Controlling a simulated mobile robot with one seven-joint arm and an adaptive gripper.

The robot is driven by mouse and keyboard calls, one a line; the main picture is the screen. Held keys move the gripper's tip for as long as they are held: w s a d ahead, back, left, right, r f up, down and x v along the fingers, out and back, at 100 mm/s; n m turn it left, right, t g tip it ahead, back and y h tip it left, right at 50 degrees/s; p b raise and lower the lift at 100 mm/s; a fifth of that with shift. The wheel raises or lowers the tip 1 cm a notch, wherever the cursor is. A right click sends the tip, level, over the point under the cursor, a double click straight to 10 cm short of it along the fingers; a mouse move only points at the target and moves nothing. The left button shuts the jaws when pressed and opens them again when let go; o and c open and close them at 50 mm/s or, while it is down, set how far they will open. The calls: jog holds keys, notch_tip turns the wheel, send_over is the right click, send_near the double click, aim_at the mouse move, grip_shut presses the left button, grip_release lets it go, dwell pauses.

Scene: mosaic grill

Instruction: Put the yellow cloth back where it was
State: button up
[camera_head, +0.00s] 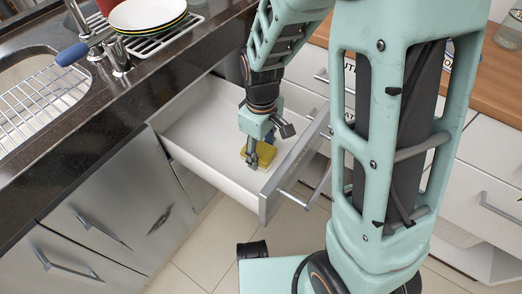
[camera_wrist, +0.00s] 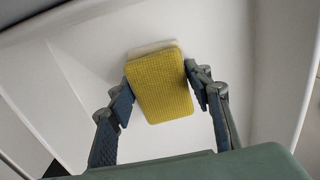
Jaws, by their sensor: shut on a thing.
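The yellow cloth (camera_wrist: 162,85) is a small, flat, textured rectangle. In the wrist view it sits between the two fingers of my gripper (camera_wrist: 160,92), with a fingertip against each side. The open drawer (camera_head: 195,137) is white inside and empty apart from the cloth and my gripper. In the head view my gripper (camera_head: 249,158) points down inside the drawer, near its front panel. The yellow cloth also shows there (camera_head: 263,156), low in the drawer and partly hidden by the fingers. I cannot tell whether the cloth touches the drawer floor.
A dark countertop (camera_head: 100,135) runs along the left, with a sink rack (camera_head: 40,105), a tap (camera_head: 119,57) and stacked plates (camera_head: 146,14) on it. A wooden counter (camera_head: 492,88) stands at the right. The drawer front (camera_head: 290,170) rises close beside my gripper. The back of the drawer is clear.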

aim_at(262, 149)
jog(key=o, duration=1.2)
notch_tip(262, 149, up, 12)
jog(key=p, duration=0.4)
jog(key=shift+w+d+r, duration=0.1)
jog(key=shift+r, duration=0.05)
